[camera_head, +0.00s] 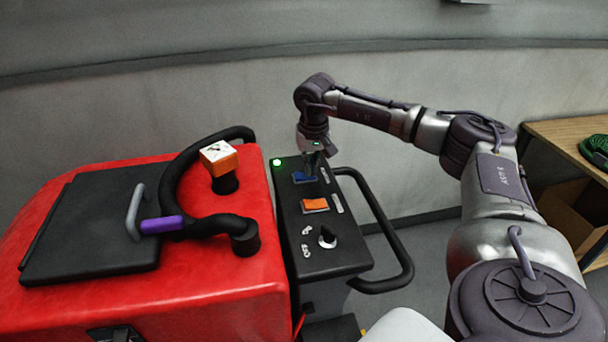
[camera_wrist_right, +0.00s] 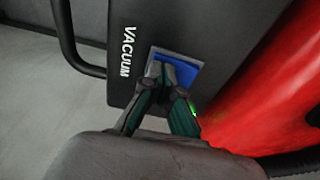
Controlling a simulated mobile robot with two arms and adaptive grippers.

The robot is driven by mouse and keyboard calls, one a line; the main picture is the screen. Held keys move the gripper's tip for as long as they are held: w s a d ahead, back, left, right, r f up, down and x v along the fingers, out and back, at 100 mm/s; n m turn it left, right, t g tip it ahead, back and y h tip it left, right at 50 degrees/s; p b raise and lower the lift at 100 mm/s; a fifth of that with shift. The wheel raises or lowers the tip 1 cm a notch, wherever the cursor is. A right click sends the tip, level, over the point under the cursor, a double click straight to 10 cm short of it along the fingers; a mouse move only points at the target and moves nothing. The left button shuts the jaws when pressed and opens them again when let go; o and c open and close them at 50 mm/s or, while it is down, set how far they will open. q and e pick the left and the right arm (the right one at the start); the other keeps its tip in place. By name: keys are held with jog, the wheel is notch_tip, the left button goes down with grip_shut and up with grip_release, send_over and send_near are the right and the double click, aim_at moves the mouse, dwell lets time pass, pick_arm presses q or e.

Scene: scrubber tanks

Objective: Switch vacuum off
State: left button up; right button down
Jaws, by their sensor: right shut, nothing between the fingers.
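The scrubber's black control panel (camera_head: 325,235) shows in the head view, right of the red body. On it is a blue rocker switch (camera_head: 301,178) at the far end. In the right wrist view the blue switch (camera_wrist_right: 180,68) sits beside the white label VACUUM (camera_wrist_right: 127,52). My right gripper (camera_head: 313,167) is at the blue switch, and its fingertips (camera_wrist_right: 162,72) overlap the switch's near part in the wrist view. The fingers are shut with nothing between them. Whether they touch the switch, and which way it is tilted, I cannot tell. My left gripper is not in view.
An orange switch (camera_head: 315,205) and a black knob (camera_head: 327,238) sit nearer on the panel. A green light (camera_head: 277,162) glows at its far corner. A black handle bar (camera_head: 385,225) loops along the right. The red tank (camera_head: 200,300) with black hose (camera_head: 172,180) stands left.

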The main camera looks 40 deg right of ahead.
jog(key=shift+r, duration=0.15)
notch_tip(320, 180, up, 7)
jog(key=p, duration=0.5)
jog(key=shift+f, duration=0.2)
dwell(0.5)
